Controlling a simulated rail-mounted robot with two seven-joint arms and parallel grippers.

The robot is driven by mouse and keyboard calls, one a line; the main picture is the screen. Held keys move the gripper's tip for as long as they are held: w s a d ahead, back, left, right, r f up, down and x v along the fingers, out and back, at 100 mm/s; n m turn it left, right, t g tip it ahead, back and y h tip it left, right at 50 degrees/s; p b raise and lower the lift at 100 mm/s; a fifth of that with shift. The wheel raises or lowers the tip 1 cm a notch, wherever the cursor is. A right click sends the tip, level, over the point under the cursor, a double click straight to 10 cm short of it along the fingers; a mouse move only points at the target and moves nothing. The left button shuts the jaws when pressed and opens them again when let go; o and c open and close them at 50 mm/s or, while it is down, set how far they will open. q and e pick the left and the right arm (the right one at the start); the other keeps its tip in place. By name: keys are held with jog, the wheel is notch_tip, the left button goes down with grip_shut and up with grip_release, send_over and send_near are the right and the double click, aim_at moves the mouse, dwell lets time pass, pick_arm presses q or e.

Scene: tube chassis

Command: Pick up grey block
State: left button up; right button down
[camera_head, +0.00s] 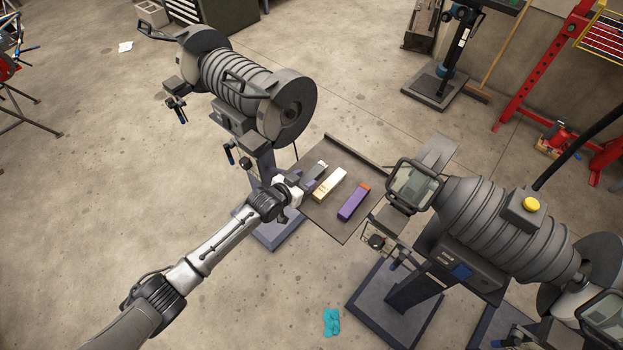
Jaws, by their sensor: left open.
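A dark grey block (315,172) with a lighter far end lies at the left of a small dark tray-like table (334,223) near the middle of the view. My left gripper (298,186) reaches in from the lower left and is open at the near left end of the grey block. The gripper partly covers that end, and I cannot tell whether the fingers touch it or sit around it. My right gripper is not in view.
A cream block (330,184) and a purple block (352,204) with an orange end lie right of the grey block. Pedestal grinders stand at the left (245,85) and right (490,230) of the table. Open concrete floor lies in front.

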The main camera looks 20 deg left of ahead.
pick_arm(q)
jog(key=shift+w+d+f, duration=0.1)
jog(key=shift+w+f, duration=0.1)
jog(key=shift+w, duration=0.1)
jog(key=shift+c, duration=0.5)
jog(key=c, duration=0.7)
jog(key=shift+o, duration=0.2)
jog(key=shift+r, duration=0.1)
